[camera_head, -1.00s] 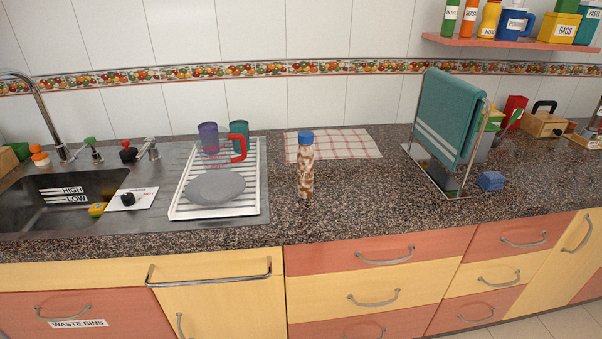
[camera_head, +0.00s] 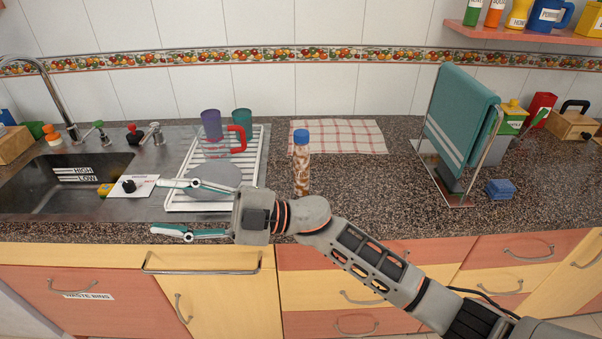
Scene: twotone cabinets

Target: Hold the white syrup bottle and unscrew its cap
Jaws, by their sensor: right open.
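A slim bottle (camera_head: 302,174) with a mottled brown and white body and a blue cap (camera_head: 301,136) stands upright on the speckled counter, right of the dish rack. The cap is on the bottle. My right gripper (camera_head: 157,207) reaches in from the lower right, its fingers pointing left and spread wide with nothing between them. It is in front of the dish rack and sink edge, left of the bottle and apart from it. My right wrist passes in front of and below the bottle. My left gripper is not in view.
The white dish rack (camera_head: 259,160) holds a grey plate (camera_head: 214,178) and cups. A checked cloth (camera_head: 348,135) lies behind the bottle. A towel stand (camera_head: 462,125) with a teal towel and a blue sponge (camera_head: 500,189) are to the right. The counter right of the bottle is clear.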

